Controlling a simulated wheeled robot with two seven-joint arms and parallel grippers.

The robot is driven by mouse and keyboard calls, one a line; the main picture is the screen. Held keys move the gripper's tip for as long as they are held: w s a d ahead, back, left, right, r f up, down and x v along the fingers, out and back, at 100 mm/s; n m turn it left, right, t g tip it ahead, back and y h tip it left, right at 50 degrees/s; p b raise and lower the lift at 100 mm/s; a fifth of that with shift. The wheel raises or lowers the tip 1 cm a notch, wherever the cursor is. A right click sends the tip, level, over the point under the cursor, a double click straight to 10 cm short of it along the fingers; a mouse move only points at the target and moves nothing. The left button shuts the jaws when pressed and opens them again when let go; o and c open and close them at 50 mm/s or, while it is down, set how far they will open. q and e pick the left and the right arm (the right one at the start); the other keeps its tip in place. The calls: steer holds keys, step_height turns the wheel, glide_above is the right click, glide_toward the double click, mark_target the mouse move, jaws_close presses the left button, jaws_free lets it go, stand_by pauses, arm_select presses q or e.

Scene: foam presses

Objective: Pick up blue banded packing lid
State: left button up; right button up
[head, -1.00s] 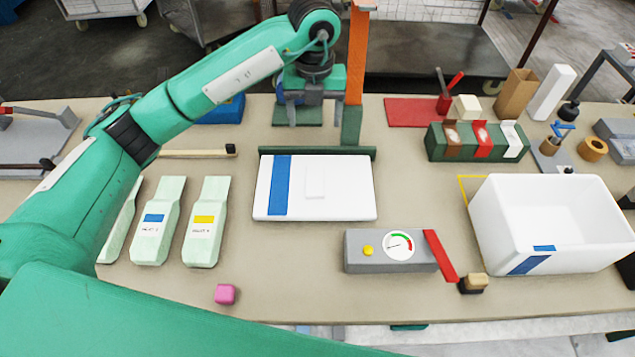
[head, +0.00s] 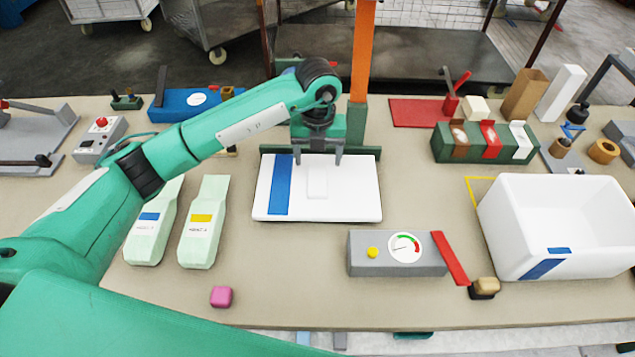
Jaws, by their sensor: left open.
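The blue banded packing lid (head: 350,201) is a flat white panel with a blue stripe on its left part and a small raised white block at its middle. It lies on the bench in the centre of the head view. My left gripper (head: 318,161) is open, with its two fingers pointing down over the far half of the lid, behind the raised block. Its fingers appear empty; I cannot tell their exact height above the lid. My right gripper is not in view.
A white open box (head: 553,245) with a blue mark stands at the right. A grey gauge unit (head: 397,253) sits in front of the lid. An orange post (head: 362,55) rises behind it. Pale green pouches (head: 203,222) lie left; a pink cube (head: 221,297) is near the front edge.

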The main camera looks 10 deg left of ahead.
mark_target(318, 179)
arm_select(q)
steer(key=shift+f, duration=0.4)
step_height(318, 179, down, 5)
steer(key=shift+s+r+p, duration=0.15)
steer(key=shift+r+p, duration=0.05)
steer(key=shift+p, duration=1.05)
steer(key=shift+f, duration=0.4)
steer(key=shift+c, duration=0.2)
steer(key=c, duration=1)
